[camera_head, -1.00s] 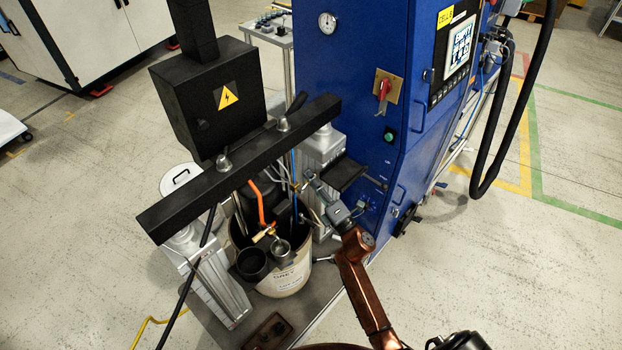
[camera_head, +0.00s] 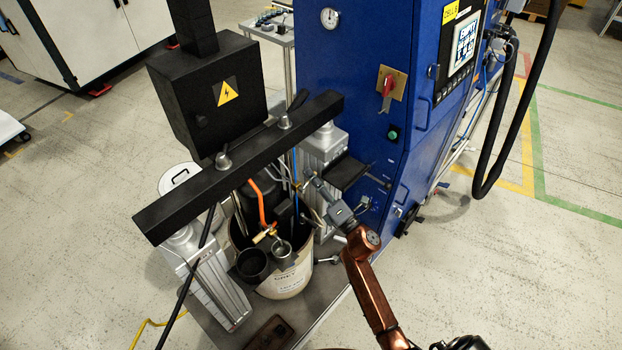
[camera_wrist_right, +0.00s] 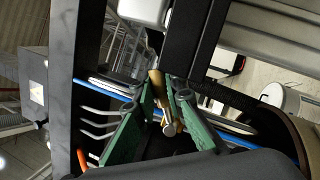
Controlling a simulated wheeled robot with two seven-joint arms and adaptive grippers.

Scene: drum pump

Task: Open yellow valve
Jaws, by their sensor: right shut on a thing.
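A brass-yellow valve (camera_wrist_right: 157,84) shows in the wrist view, between the two green fingers of my right gripper (camera_wrist_right: 161,92). The fingers are shut on it. In the head view my right gripper (camera_head: 307,179) reaches in from the lower right, beside the hoses under the black crossbar, and the valve there is small and hard to make out. Another brass fitting with a red part (camera_head: 265,236) sits at the drum's rim, left of my gripper. My left gripper is not in view.
The black crossbar (camera_head: 240,168) spans above the drum (camera_head: 285,282). An orange hose (camera_head: 257,203) and blue hose (camera_wrist_right: 105,87) run close by. Open floor lies at right.

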